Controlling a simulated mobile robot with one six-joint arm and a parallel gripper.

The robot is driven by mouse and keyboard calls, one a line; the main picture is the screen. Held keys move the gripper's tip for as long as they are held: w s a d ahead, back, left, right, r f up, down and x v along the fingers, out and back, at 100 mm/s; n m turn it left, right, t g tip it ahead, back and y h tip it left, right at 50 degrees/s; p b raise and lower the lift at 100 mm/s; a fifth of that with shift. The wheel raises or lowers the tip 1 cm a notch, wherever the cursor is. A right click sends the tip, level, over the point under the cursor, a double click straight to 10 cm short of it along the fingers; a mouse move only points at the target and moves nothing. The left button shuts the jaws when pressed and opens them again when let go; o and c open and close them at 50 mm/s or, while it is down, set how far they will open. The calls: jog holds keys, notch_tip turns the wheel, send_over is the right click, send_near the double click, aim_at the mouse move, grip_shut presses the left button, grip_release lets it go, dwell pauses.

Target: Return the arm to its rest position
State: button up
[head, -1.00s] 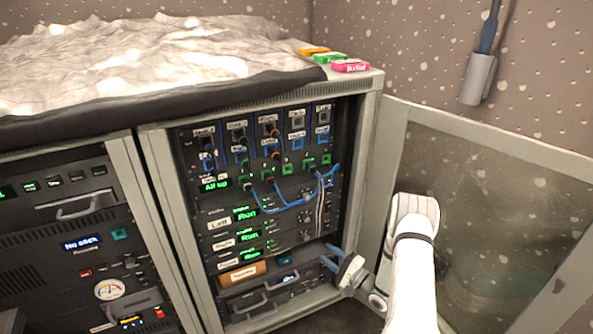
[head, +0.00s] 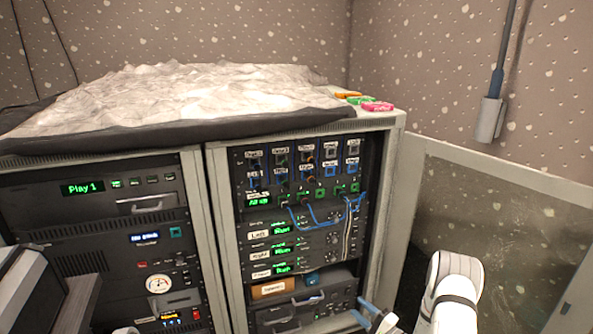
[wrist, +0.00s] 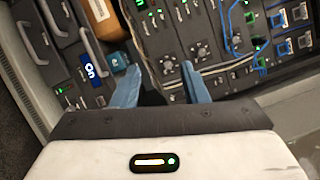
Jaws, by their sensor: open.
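My gripper shows in the head view (head: 366,314) at the bottom, in front of the lower right part of the right-hand rack. Its blue fingers show in the wrist view (wrist: 160,86), spread apart with nothing between them. My white arm (head: 452,290) rises from the bottom edge, in front of the open glass door. The fingers point at the rack front, near the drawer handles and the brown box; I cannot tell how far off they are.
The rack (head: 312,225) holds faders, blue cables (head: 305,216) and drawers. Its glass door (head: 500,215) stands open at right. A grey crumpled cover (head: 190,92) and colored tags (head: 377,106) lie on top. A dark angular object (head: 30,290) stands at lower left.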

jog(key=w+d+r+n+g+h+p, duration=0.1)
jog(key=w+r+n+h+p, duration=0.2)
jog(key=r, duration=0.7)
jog(key=w+d+r+n+g+h+p, duration=0.15)
jog(key=w+r+h+p, duration=0.3)
jog(key=r, duration=0.65)
jog(key=s+r+n+g+h+p, duration=0.1)
jog(key=s+r+h+p, duration=0.15)
jog(key=r, duration=0.55)
jog(key=s+r+n+g+h+p, duration=0.1)
jog(key=s+r+n+p, duration=0.15)
jog(key=r, duration=0.45)
jog(key=s+a+r+n+g+h+p, duration=0.3)
jog(key=s+r+p, duration=0.5)
jog(key=s+r, duration=0.8)
jog(key=s+a+r+n+g+y+p, duration=0.1)
jog(key=s+a+r+g+p, duration=0.1)
jog(key=s, duration=0.7)
jog(key=s+a+r+n+g+y+p, duration=0.1)
jog(key=s+a+r+g+p, duration=0.2)
jog(key=s, duration=0.7)
jog(key=shift+w+v, duration=0.2)
jog(key=shift+v, duration=0.8)
